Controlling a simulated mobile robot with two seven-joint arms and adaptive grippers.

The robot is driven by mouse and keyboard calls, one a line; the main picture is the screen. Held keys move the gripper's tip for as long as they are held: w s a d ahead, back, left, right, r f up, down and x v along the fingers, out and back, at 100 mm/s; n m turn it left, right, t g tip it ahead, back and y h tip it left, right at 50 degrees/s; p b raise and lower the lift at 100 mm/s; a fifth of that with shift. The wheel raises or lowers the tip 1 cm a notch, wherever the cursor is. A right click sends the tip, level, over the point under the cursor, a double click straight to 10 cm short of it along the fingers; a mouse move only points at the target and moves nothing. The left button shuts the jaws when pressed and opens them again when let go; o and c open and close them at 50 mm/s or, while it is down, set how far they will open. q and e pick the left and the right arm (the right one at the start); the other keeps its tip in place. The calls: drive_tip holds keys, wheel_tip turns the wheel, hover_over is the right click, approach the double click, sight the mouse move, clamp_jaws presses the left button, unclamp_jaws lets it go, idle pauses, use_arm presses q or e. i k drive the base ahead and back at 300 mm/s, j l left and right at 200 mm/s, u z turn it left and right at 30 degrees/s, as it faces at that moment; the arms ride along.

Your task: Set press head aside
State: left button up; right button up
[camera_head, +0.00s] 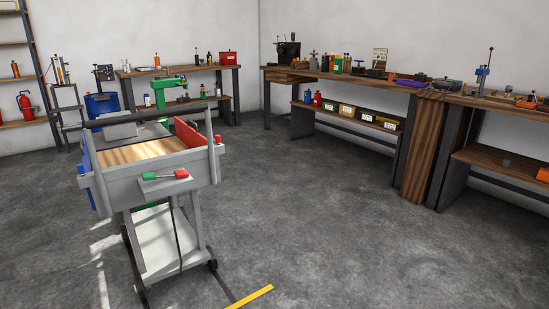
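Neither of my grippers is in view. I cannot tell for sure which thing is the press head. A small blue press-like tool (482,73) with a tall lever stands upright on the right workbench (500,104). A green machine (167,88) stands behind the cart, partly hidden by it. A grey cart (200,172) stands at the left, with a wood-coloured inner surface (145,150) and a red panel (190,135) inside. A small ledge on its front holds a green and a red piece (181,173).
A long workbench (345,77) with tools and bins on its lower shelf runs along the back right. A smaller bench (185,68) holds a red box (228,58). A red extinguisher (26,107) is far left. A yellow strip (251,297) lies on the open floor.

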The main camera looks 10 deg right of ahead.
sight(479, 71)
drive_tip(key=i+l+z, duration=0.1)
drive_tip(key=l+z, duration=0.25)
drive_tip(key=i+l+z, duration=0.2)
drive_tip(key=z, duration=0.15)
drive_tip(key=i+l+z, duration=0.9)
drive_tip(key=z, duration=0.2)
drive_tip(key=i+l+z, duration=0.1)
drive_tip(key=i+z, duration=0.3)
drive_tip(key=i+l+u, duration=0.2)
drive_tip(key=i, duration=0.3)
drive_tip(key=i+u, duration=0.25)
drive_tip(key=i, duration=0.25)
drive_tip(key=i+l+u, duration=0.2)
drive_tip(key=i, duration=0.3)
drive_tip(key=i+l+u, duration=0.75)
drive_tip(key=l, duration=0.2)
drive_tip(key=i+j, duration=0.1)
drive_tip(key=j, duration=0.7)
drive_tip(key=i+j, duration=0.15)
drive_tip(key=j, duration=0.25)
drive_tip(key=k+u, duration=0.05)
